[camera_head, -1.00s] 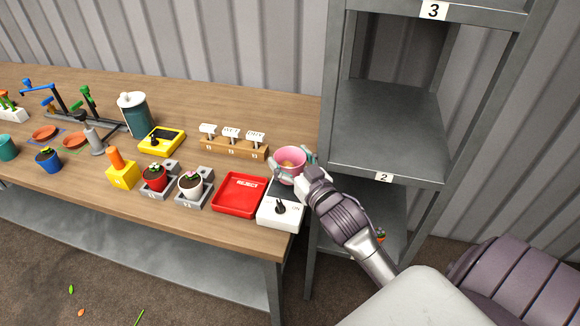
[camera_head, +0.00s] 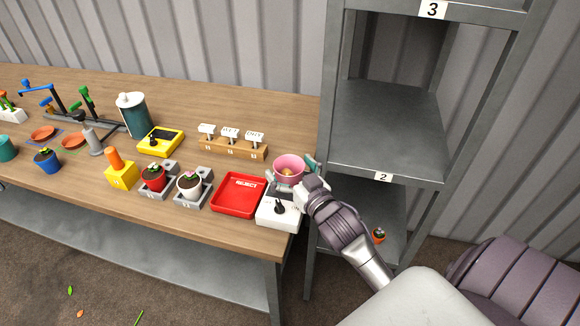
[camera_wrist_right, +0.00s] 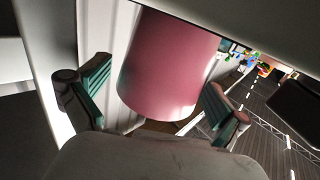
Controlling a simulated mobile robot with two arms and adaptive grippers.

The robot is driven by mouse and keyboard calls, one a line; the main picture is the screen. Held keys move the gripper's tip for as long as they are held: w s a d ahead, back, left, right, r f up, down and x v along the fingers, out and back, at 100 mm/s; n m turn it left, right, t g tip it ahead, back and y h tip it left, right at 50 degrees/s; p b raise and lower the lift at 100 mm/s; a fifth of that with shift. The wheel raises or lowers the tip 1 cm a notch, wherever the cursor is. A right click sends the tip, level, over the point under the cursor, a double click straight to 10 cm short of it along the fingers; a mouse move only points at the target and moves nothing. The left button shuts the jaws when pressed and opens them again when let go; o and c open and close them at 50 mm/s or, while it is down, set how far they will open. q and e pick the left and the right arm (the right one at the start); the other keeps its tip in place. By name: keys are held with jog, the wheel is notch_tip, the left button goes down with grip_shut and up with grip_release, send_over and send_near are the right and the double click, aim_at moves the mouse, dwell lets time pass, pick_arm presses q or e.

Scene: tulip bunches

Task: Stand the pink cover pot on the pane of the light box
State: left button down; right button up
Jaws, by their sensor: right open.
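My right gripper (camera_head: 291,170) is open, with one finger on each side of the pot. In the right wrist view the pot (camera_wrist_right: 168,65) fills the space between the teal-padded fingers, with a clear gap at the left finger. Most of the pane is hidden by the pot and gripper. My left gripper is out of view.
A red REJECT tray (camera_head: 238,195) lies directly left of the light box. A wooden block with labelled tags (camera_head: 232,146) stands behind. Potted plants in grey holders (camera_head: 192,187) are further left. A metal shelf (camera_head: 385,130) stands close on the right.

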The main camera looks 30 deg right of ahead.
jog(key=shift+r, duration=0.25)
jog(key=s+b, duration=0.1)
jog(key=s, duration=1.1)
jog(key=shift+a, duration=0.45)
jog(key=shift+f, duration=0.1)
